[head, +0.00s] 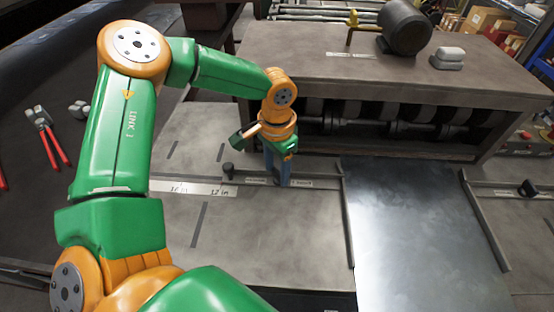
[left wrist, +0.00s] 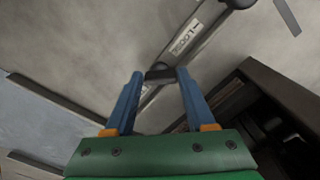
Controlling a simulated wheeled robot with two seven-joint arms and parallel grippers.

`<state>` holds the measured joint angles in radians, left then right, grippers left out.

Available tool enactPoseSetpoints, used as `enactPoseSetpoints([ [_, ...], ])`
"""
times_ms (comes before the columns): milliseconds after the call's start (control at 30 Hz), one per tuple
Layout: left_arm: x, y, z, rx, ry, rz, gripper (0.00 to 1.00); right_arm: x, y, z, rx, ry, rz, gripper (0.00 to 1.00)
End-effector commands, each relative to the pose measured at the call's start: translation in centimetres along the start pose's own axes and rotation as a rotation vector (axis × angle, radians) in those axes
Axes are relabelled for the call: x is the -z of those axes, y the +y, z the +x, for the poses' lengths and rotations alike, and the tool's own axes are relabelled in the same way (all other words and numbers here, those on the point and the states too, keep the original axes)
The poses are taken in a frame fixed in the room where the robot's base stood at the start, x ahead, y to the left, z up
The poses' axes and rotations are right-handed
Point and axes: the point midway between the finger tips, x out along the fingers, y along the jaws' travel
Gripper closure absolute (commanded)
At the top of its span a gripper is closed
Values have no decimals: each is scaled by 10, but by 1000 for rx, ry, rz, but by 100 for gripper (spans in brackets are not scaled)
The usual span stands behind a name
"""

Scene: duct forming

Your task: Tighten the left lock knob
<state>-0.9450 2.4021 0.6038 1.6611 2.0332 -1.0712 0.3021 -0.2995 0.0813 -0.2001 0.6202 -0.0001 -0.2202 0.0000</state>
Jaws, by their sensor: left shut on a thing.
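My left gripper (head: 284,182) points down over the slotted bar (head: 325,185) left of the metal sheet. In the left wrist view its two blue fingers (left wrist: 160,74) are closed around a small dark knob (left wrist: 160,72), which I take to be the left lock knob. A label (left wrist: 187,36) with lettering is on the bar beside it. In the head view the fingers hide this knob. Another dark knob (head: 228,169) stands at the bar's left end; a round dark end also shows in the wrist view (left wrist: 240,3). My right gripper is not in view.
A shiny metal sheet (head: 415,240) lies between the left guide rail (head: 348,220) and the right guide rail (head: 486,220). A right-side knob (head: 528,188) sits beyond it. The roller machine (head: 400,75) stands behind. A ruler strip (head: 195,187) and red-handled pliers (head: 48,135) are at left.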

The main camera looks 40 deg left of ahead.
Motion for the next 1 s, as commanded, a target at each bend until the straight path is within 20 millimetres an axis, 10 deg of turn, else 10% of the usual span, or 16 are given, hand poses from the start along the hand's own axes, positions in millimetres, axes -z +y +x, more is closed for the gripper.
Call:
enactPoseSetpoints([
  [1000,2,-2,-1,1,5,726,100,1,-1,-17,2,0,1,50],
])
